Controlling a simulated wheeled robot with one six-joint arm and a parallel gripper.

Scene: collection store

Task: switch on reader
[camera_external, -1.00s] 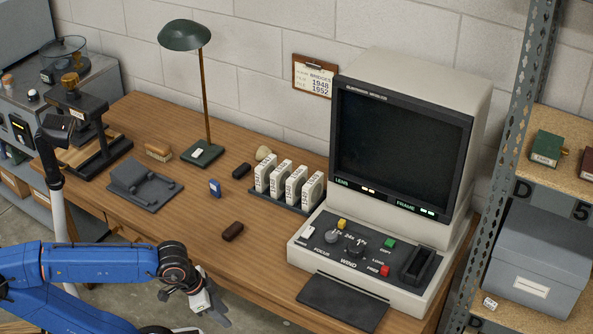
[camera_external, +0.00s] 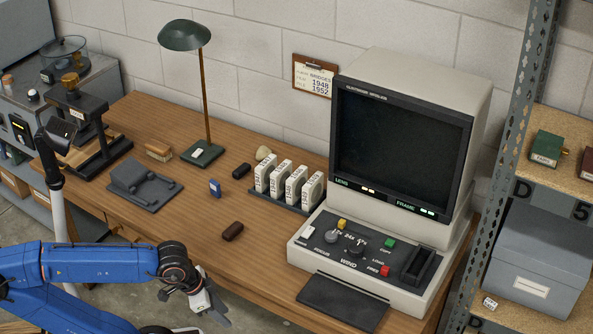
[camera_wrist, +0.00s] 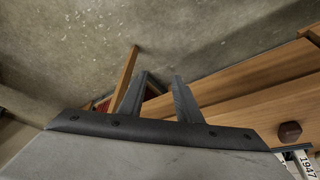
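The reader (camera_external: 415,85) is a beige microfilm machine at the right end of the wooden desk. Its screen (camera_external: 400,150) is dark. Its sloped front panel has a white switch (camera_external: 308,233) at the left, dark knobs (camera_external: 357,248), a yellow button (camera_external: 342,224), a green button (camera_external: 390,243), a red button (camera_external: 384,271) and a black slot. My gripper (camera_external: 217,305) is low in front of the desk's front edge, left of the reader and well apart from it. In the wrist view my gripper (camera_wrist: 161,82) has its two fingers apart with nothing between them.
The desk (camera_external: 210,225) holds a green lamp (camera_external: 185,36), several labelled film boxes (camera_external: 297,183), a dark brown block (camera_external: 233,231), a blue item (camera_external: 215,187) and a grey tray (camera_external: 144,188). A dark plate (camera_external: 342,302) lies before the reader. A metal shelf post (camera_external: 512,150) stands close at right.

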